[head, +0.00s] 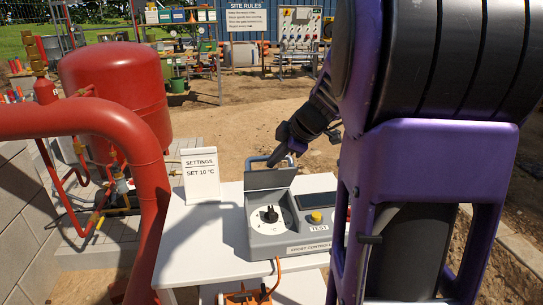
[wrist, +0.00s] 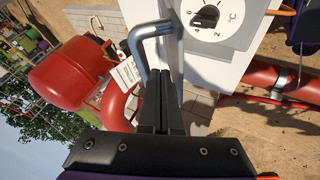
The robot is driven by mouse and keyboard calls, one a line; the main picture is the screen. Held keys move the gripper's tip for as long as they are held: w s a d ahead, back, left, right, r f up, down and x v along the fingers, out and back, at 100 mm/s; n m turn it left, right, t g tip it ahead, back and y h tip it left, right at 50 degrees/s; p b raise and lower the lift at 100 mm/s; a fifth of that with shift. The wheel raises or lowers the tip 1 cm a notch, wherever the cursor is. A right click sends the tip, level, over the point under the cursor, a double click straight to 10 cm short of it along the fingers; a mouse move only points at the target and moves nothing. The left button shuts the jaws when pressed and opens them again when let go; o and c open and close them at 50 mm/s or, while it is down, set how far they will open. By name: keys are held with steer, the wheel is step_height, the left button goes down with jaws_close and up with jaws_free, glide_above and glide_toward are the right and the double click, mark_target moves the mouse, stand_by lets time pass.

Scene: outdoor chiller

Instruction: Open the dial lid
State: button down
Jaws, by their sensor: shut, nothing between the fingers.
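The grey control box (head: 262,238) stands on a white table. Its white dial (head: 268,219) with a black knob is uncovered, and the dial (wrist: 216,18) also shows in the wrist view. The grey dial lid (head: 270,179) stands raised at the back of the dial. Its bar handle (head: 257,159) is at the lid's top; the handle (wrist: 139,42) looks like a bent metal bar in the wrist view. My gripper (head: 274,161) is at the handle, with its fingers (wrist: 159,74) shut and empty beside the bar. Whether they touch it is unclear.
A settings sign (head: 199,175) reading "SET 10 °C" stands left of the box. A yellow button (head: 316,217) and a dark display (head: 316,200) are right of the dial. A red pipe (head: 145,190) and red tank (head: 118,85) are at the left.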

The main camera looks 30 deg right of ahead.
stand_by(0.4)
steer(key=shift+w+r+p, duration=0.2)
steer(key=shift+r+p, duration=0.05)
steer(key=shift+p, duration=0.25)
steer(key=w+g+p, duration=0.1)
steer(key=p, duration=0.1)
steer(key=w+r+p, duration=0.1)
steer(key=p, duration=0.1)
steer(key=shift+w+d+r+g, duration=0.1)
steer(key=shift+d+r+g, duration=0.05)
steer(key=shift+d+g, duration=0.25)
steer(key=shift+w+d+r+m+g+y+p, duration=0.15)
steer(key=shift+w+g+p, duration=0.15)
steer(key=shift+p, duration=0.25)
steer(key=shift+w+r+m+g+y+p, duration=0.1)
steer(key=shift+w+m+g+y+p, duration=0.15)
steer(key=shift+p, duration=0.25)
steer(key=w, duration=0.1)
steer(key=w+d, duration=0.1)
steer(key=shift+w+f+g, duration=0.2)
steer(key=shift+w+g, duration=0.15)
steer(key=shift+w, duration=0.05)
